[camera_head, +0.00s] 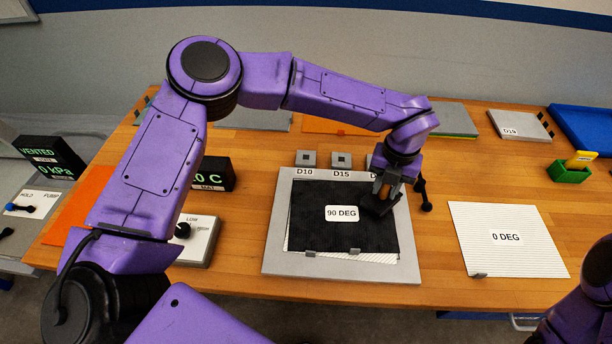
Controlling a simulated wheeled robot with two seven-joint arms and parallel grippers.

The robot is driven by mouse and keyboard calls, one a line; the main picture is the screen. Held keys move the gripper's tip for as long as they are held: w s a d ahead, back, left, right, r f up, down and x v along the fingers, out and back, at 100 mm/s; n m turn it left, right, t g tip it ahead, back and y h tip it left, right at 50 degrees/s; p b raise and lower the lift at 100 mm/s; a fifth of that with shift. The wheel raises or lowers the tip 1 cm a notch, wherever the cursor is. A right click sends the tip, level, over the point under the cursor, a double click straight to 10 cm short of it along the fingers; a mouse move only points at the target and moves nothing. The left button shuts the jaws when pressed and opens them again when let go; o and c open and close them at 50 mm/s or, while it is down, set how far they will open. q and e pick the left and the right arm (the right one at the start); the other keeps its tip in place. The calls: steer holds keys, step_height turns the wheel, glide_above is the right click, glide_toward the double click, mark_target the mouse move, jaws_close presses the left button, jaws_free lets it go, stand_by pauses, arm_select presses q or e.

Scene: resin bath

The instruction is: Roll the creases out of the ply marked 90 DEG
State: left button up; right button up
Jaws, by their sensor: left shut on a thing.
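The black ply marked 90 DEG (320,232) lies on a light grey plate (275,262), over a white sheet whose edge shows along its front and right. My left gripper (385,197) is over the ply's right part. It is shut on a dark tool, likely a roller (376,208), low at the ply's surface. Whether the tool touches the ply is hard to tell, dark on dark. Creases cannot be made out. Part of my right arm shows at the bottom right corner; its gripper is out of the picture.
A white ply marked 0 DEG (506,238) lies to the right. A black knobbed rod (423,195) is just right of the plate. Small blocks (341,160) labelled D10 and D15 stand behind it. A green box (569,172) and a control box (201,240) flank the area.

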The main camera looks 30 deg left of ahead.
arm_select(q)
step_height(320, 180, up, 3)
steer(key=shift+w+a+f+p, duration=0.1)
steer(key=shift+f+p, duration=0.1)
steer(key=shift+p, duration=0.15)
steer(key=shift+s+r+p, duration=0.25)
steer(key=shift+r+p, duration=0.6)
steer(key=shift+r, duration=0.25)
step_height(320, 180, up, 2)
steer(key=shift+w+r+p, duration=0.1)
steer(key=shift+w+p, duration=0.05)
steer(key=shift+p, duration=0.7)
steer(key=shift+r+p, duration=0.4)
steer(key=shift+r, duration=0.2)
steer(key=shift+f, duration=0.1)
